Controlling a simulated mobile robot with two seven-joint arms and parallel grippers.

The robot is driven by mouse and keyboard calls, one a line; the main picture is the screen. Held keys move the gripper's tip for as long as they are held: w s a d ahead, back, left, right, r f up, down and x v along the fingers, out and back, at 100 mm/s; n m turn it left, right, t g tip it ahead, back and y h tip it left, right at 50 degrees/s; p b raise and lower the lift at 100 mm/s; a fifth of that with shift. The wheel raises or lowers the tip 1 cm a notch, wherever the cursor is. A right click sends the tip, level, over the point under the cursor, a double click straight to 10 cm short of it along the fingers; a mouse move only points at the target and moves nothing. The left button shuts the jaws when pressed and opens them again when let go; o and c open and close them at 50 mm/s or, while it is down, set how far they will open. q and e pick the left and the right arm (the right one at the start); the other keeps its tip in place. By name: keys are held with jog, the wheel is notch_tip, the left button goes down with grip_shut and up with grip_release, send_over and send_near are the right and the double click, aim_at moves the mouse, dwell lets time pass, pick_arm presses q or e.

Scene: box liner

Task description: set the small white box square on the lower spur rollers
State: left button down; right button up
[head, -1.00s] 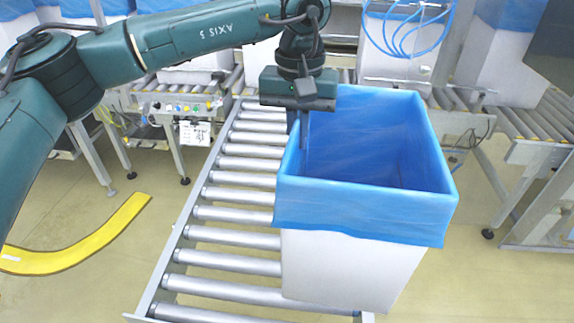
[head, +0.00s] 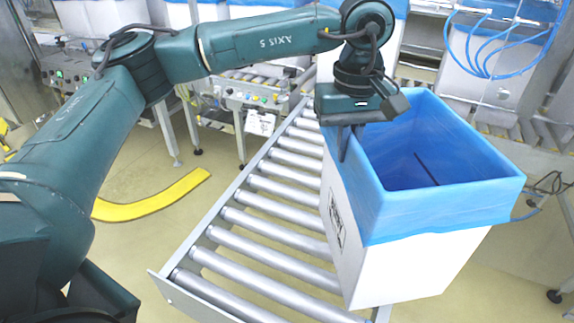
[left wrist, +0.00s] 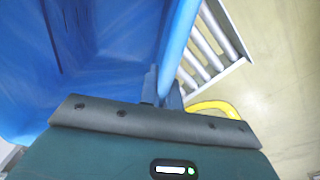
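The white box (head: 400,272), lined with a blue liner (head: 450,212) folded over its rim, is at the right side of the roller spur (head: 265,215). Its sides are turned at an angle to the rollers, and it hides the spur's right rail. I cannot tell whether its base rests fully on the rollers. My left gripper (head: 343,143) is at the box's left rim, pointing down. In the left wrist view its fingers (left wrist: 162,90) close on the liner-covered wall, one on each side. The liner (left wrist: 95,40) fills the left of that view. My right gripper is not in view.
A yellow curved floor strip (head: 150,204) lies left of the spur. A control panel with buttons (head: 250,98) stands behind it. More lined boxes (head: 500,60) and blue hoses (head: 490,45) are at the back. Floor is open at the lower right.

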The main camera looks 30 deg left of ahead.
pick_arm(q)
jog(key=s+a+f+n+b, duration=0.25)
jog(key=s+a+n, duration=0.25)
jog(key=a+n, duration=0.5)
notch_tip(320, 180, down, 9)
jog(key=d+n+b, duration=0.1)
jog(key=b, duration=0.3)
jog(key=shift+d+t+b, duration=0.15)
jog(key=shift+t+b, duration=0.15)
jog(key=shift+b, duration=0.05)
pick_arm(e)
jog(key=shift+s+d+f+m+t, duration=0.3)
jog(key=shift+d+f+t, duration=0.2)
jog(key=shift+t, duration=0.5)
pick_arm(q)
jog(key=shift+s, duration=0.1)
jog(key=c, duration=1.9)
grip_release()
jog(key=o, duration=0.8)
jog(key=shift+s+f, duration=0.1)
jog(key=shift+o, duration=0.2)
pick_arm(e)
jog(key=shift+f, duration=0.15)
